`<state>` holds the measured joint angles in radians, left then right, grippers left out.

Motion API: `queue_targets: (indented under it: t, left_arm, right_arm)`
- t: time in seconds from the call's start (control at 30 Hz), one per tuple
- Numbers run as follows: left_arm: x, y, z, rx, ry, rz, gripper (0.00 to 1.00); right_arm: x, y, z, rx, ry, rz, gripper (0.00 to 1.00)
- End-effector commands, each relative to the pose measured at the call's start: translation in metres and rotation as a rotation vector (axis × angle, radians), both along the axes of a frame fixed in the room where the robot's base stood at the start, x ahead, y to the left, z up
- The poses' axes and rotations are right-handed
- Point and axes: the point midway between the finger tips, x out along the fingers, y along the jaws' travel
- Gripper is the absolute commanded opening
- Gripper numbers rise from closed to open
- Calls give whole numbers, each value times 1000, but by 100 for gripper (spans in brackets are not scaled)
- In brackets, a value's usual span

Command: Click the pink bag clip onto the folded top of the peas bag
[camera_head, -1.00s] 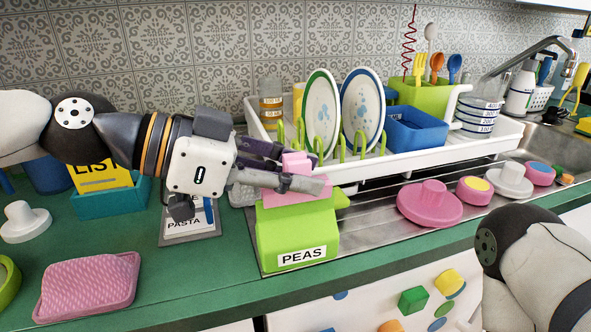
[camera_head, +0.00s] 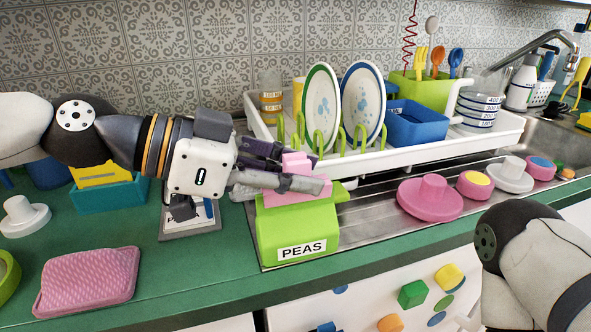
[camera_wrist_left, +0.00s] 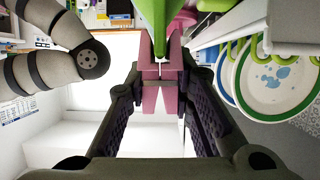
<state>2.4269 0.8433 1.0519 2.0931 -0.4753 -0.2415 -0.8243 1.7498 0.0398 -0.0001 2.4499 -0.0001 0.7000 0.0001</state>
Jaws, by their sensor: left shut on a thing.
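The pink bag clip (camera_head: 293,193) is held in my left gripper (camera_head: 305,178), which is shut on it. The clip sits at the top of the green peas bag (camera_head: 275,226), which stands upright on the steel drainboard with its PEAS label facing front. In the left wrist view the clip's two pink jaws (camera_wrist_left: 150,96) lie between my fingers, with the green bag top (camera_wrist_left: 158,22) between or right against them. I cannot tell whether the clip has closed on the fold. My right gripper is out of view; only part of my right arm shows at the lower right.
A white dish rack (camera_head: 380,168) with plates stands close behind the bag. A pink lidded piece (camera_head: 430,197) and several round ones lie to the right on the drainboard. A pink sponge-like pad (camera_head: 88,281) and the PASTA card (camera_head: 196,216) are on the green counter at left.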

Motion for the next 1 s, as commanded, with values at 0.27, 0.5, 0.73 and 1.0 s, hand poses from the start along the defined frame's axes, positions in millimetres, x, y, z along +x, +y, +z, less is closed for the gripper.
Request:
queue_targets:
  t: [0.27, 0.5, 0.73, 1.0]
  left_arm:
    - [0, 0, -3, 1, 2, -1, 42]
    - [0, 0, -3, 1, 2, -1, 45]
    - [0, 0, -3, 1, 1, -1, 45]
    - [0, 0, 8, 1, -4, -1, 45]
  right_arm:
    - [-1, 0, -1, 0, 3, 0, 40]
    - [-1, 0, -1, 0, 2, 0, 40]
    - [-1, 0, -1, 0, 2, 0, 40]
    - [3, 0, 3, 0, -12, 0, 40]
